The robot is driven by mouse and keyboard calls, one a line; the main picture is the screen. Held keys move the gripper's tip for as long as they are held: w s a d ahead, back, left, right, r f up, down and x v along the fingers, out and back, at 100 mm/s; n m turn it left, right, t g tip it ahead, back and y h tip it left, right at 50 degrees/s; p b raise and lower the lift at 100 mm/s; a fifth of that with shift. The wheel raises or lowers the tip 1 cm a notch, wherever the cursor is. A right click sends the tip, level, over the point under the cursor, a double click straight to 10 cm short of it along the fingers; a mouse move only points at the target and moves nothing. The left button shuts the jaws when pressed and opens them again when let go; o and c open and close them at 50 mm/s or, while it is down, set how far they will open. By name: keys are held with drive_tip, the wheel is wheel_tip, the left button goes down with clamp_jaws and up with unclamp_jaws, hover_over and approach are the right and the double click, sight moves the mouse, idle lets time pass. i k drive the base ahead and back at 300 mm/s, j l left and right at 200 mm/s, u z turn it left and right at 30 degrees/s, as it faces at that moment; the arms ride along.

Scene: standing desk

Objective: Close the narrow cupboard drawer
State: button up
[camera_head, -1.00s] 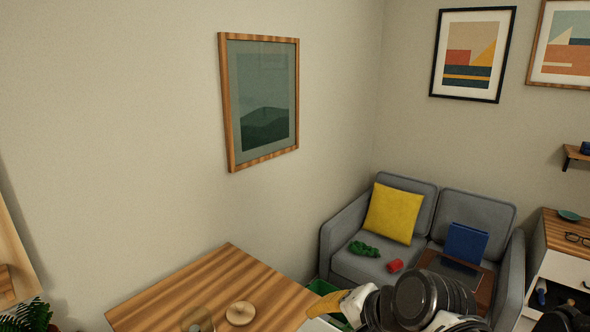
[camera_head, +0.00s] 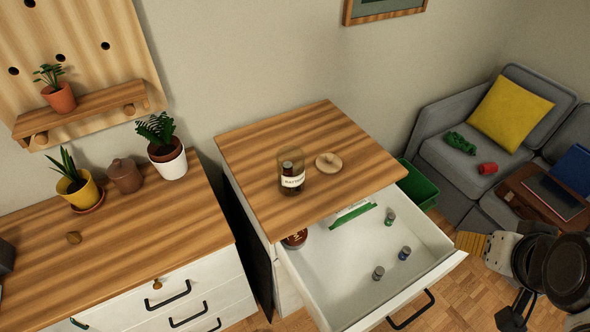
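The narrow cupboard (camera_head: 250,150) with a wood top stands at the middle, beside a wider white dresser. Its top drawer (camera_head: 440,268) is pulled well out toward the lower right, and its inside shows. The drawer's dark handle (camera_head: 411,311) is on its front face. Inside are several small items: small cylinders (camera_head: 378,273), a green-edged white item (camera_head: 352,215) and a brown round jar (camera_head: 295,239). What looks like my gripper (camera_head: 515,312) is dark, at the lower right, apart from the drawer front. Its fingers are too unclear to tell open from shut.
A glass jar (camera_head: 291,173) and a round wooden lid (camera_head: 328,163) stand on the cupboard top. A green bin (camera_head: 418,187) is behind the drawer at right. The grey sofa (camera_head: 440,150) is farther right. Wooden floor shows in front of the drawer.

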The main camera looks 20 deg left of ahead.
sight(332, 274)
drive_tip(key=l+u, duration=0.2)
drive_tip(key=k+j+z, duration=0.15)
drive_tip(key=k, duration=0.35)
drive_tip(key=k+j+z, duration=0.15)
drive_tip(key=k, duration=0.4)
drive_tip(key=j, duration=0.1)
